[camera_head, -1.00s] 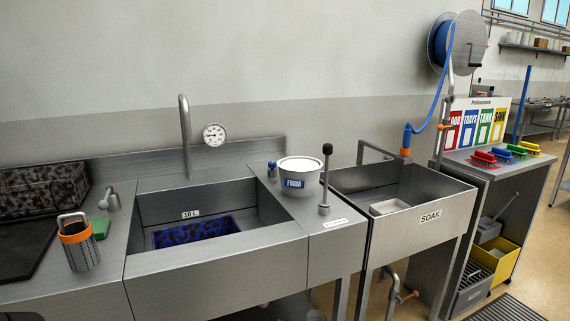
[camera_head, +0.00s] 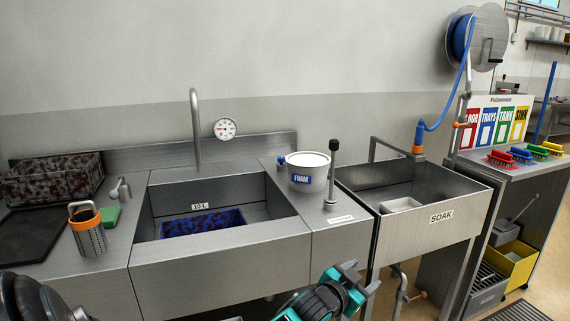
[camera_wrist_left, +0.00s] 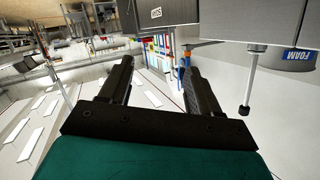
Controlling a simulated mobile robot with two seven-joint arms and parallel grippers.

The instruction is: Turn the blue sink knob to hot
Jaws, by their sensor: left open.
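The blue knob (camera_head: 281,163) is small and stands on a grey metal base at the back right of the sink (camera_head: 220,262), just left of the white FOAM tub (camera_head: 308,172). My left gripper (camera_head: 360,278) is low in front of the counter, right of the sink and well away from the knob. Its two dark fingers are apart and empty in the left wrist view (camera_wrist_left: 158,70). That view shows the FOAM tub (camera_wrist_left: 297,57) upside down at the right, but I cannot make out the blue knob there. My right gripper is not in view.
A black-topped lever (camera_head: 334,146) stands upright right of the tub. The curved faucet (camera_head: 195,130) and a round gauge (camera_head: 225,129) are behind the sink. The SOAK basin (camera_head: 441,217) is to the right. An orange-rimmed metal basket (camera_head: 90,232) stands at the left.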

